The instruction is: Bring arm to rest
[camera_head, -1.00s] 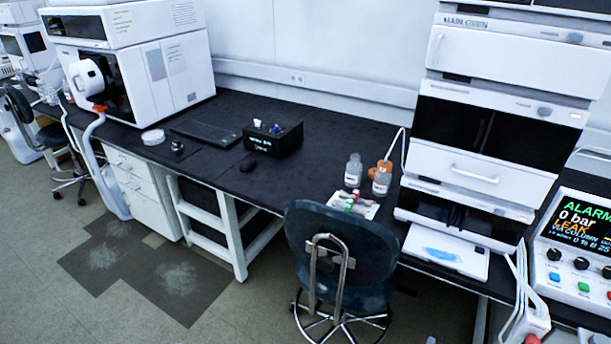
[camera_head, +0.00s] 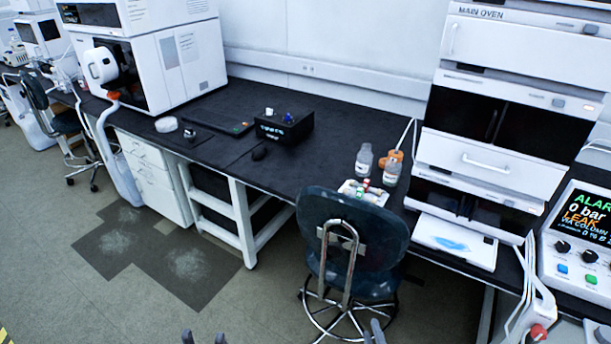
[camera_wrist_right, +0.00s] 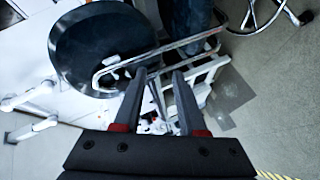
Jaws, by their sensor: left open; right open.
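My left gripper (camera_head: 204,338) shows only as two dark fingertips at the bottom edge of the head view. They are apart with nothing visible between them. My right gripper (camera_head: 373,332) shows as two fingertips at the bottom edge, in front of the chair base. In the right wrist view my right gripper (camera_wrist_right: 158,78) is open and empty, its fingers pointing towards the chair's metal frame. The rest of both arms is out of the head view.
A dark swivel chair (camera_head: 352,235) stands close in front of the black bench (camera_head: 330,125). Bottles (camera_head: 363,162), a black box (camera_head: 285,128) and white instruments (camera_head: 180,60) stand on it. An alarm panel (camera_head: 583,240) reads LEAK at right. Open floor lies at left.

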